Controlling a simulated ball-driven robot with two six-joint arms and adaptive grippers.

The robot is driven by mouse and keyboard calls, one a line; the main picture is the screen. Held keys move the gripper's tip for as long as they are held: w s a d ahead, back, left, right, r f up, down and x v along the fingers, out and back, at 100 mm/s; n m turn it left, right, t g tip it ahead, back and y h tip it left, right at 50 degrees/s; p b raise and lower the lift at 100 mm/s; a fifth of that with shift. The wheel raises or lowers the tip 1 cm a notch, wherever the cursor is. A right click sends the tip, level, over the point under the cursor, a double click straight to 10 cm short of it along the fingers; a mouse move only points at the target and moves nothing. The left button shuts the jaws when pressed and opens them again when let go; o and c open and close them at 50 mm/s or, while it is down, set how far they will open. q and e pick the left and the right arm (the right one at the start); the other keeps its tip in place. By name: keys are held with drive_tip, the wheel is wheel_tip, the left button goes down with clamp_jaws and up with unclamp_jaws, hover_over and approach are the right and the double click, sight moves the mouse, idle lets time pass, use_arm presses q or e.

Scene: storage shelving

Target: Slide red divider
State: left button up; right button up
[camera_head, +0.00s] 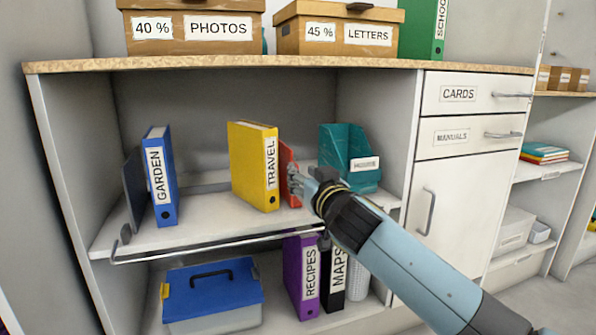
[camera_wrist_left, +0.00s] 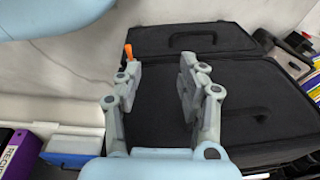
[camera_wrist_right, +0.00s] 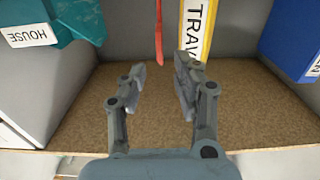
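The red divider (camera_head: 287,168) is a thin upright panel on the middle shelf, just right of the yellow TRAVEL binder (camera_head: 255,165). My right gripper (camera_head: 299,182) is at its right side and hides part of it. In the right wrist view the red divider (camera_wrist_right: 159,32) shows as a thin strip in line with the gap between the fingers of my right gripper (camera_wrist_right: 160,72). These fingers are apart with nothing gripped; I cannot tell whether they touch the divider. My left gripper (camera_wrist_left: 158,72) is open and empty, over a black case (camera_wrist_left: 160,110), away from the shelf.
A blue GARDEN binder (camera_head: 160,178) and a dark panel (camera_head: 134,188) stand at the shelf's left. A teal holder (camera_head: 345,150) stands right of the divider. A rail (camera_head: 215,247) runs along the shelf front. Bare shelf lies between the blue and yellow binders.

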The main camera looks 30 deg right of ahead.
sight(297, 165)
drive_tip(key=x, duration=0.5)
drive_tip(key=shift+c, duration=0.3)
clamp_jaws()
